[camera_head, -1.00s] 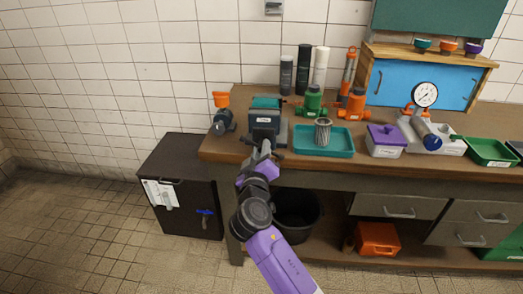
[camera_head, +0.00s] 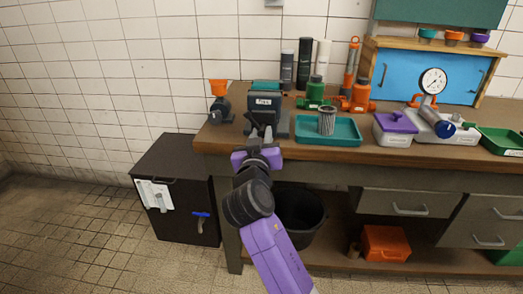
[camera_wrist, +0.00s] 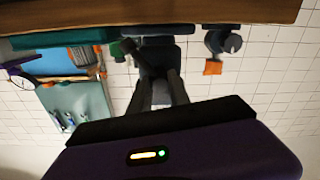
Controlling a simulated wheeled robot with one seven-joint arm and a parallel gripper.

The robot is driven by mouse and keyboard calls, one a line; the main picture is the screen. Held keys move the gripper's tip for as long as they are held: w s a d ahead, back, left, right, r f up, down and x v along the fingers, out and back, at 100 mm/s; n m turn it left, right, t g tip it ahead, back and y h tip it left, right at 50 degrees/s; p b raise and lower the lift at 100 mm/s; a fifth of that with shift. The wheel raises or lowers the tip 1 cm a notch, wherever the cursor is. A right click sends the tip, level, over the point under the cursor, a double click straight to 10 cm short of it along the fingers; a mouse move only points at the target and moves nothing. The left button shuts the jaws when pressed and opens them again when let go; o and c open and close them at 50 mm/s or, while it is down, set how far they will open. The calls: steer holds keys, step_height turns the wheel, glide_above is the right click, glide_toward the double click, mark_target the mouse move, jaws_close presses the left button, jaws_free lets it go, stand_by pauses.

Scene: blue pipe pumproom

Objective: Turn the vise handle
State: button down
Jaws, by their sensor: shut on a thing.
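The dark grey vise (camera_head: 267,101), with a white label on its front, stands on the workbench near its left end. It also shows upside down in the wrist view (camera_wrist: 153,52). My gripper (camera_head: 262,131) is at the front of the vise, its two dark fingers reaching up to it. In the wrist view the fingers (camera_wrist: 158,76) point at the vise and close on the vise handle. A dark knobbed end of the handle (camera_wrist: 129,46) sticks out beside the fingers. The rest of the handle is hidden by the fingers and my wrist.
A teal tray (camera_head: 345,139) with a metal filter cylinder (camera_head: 327,120) lies right of the vise. A small pump with an orange funnel (camera_head: 219,88) stands left. Below are a dark cabinet (camera_head: 165,150) and a black bucket (camera_head: 310,213).

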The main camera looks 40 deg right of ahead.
steer(key=m+b, duration=0.4)
steer(key=b, duration=0.1)
steer(key=shift+a, duration=0.15)
steer(key=shift+s+r+m+b, duration=0.1)
steer(key=shift+r+m+b, duration=0.1)
steer(key=shift+m+b, duration=0.9)
stand_by(1.8)
steer(key=c, duration=1.2)
jaws_free()
steer(key=shift+f, duration=0.1)
steer(key=shift+s+a, duration=0.25)
steer(key=shift+a, duration=0.1)
steer(key=v, duration=0.7)
